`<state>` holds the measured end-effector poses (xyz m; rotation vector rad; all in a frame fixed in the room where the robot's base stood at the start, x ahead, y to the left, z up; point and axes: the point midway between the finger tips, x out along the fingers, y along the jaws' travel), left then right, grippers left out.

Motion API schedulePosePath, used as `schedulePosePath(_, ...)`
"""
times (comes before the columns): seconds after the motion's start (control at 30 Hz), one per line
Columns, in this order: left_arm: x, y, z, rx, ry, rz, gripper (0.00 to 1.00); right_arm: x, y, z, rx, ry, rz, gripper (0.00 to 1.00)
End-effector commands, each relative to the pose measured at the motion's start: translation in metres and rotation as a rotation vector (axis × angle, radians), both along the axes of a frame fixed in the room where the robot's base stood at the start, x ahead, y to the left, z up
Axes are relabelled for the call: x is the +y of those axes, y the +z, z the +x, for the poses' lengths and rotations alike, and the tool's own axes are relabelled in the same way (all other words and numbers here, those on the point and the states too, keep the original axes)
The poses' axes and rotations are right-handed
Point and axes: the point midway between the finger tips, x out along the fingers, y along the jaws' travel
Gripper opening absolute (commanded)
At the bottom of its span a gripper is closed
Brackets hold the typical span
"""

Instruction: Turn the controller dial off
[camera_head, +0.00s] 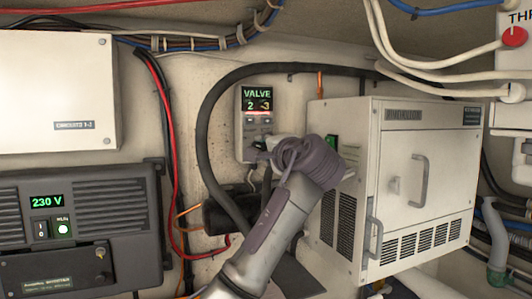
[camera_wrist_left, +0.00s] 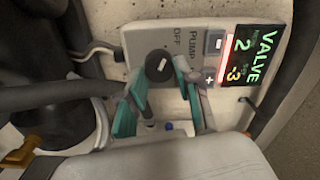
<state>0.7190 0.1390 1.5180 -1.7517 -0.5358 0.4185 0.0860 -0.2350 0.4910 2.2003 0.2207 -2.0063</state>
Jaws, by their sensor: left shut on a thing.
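The controller (camera_head: 256,100) is a grey box on the back wall, with a lit display reading VALVE, 2 and -3. The display (camera_wrist_left: 250,68) also shows at the right in the left wrist view. The black round dial (camera_wrist_left: 157,65) sits on the controller's face beside the lettering PUMP and OFF, with a short white mark on it. My left gripper (camera_wrist_left: 161,74) has its teal fingers on either side of the dial, shut on it. My right gripper is not in view.
A white cabinet (camera_head: 420,190) with handles stands close to the right of my left arm. A dark unit (camera_head: 80,225) showing 230 V and a white box (camera_head: 55,90) are at the left. A thick black hose (camera_head: 207,110) arches around the controller. Red and orange wires hang left.

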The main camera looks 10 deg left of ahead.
Motion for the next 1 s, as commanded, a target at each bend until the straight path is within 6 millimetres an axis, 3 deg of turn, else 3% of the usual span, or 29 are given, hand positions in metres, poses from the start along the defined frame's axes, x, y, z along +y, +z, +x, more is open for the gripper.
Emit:
schedulePosePath(0.67,0.0002,-0.0019,0.0005,-0.026,0.001,-0.049,0.00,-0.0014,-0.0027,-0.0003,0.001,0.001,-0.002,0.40)
schedulePosePath(0.7,0.0002,-0.0019,0.0005,-0.026,0.001,-0.049,0.40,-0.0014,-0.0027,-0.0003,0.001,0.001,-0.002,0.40)
schedulePosePath(0.8,0.0001,-0.0016,0.0004,-0.027,0.001,-0.048,0.57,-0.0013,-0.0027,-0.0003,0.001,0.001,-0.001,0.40)
schedulePosePath(1.0,0.0000,-0.0009,0.0002,-0.029,0.000,-0.047,0.59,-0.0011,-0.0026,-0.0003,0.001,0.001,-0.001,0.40)
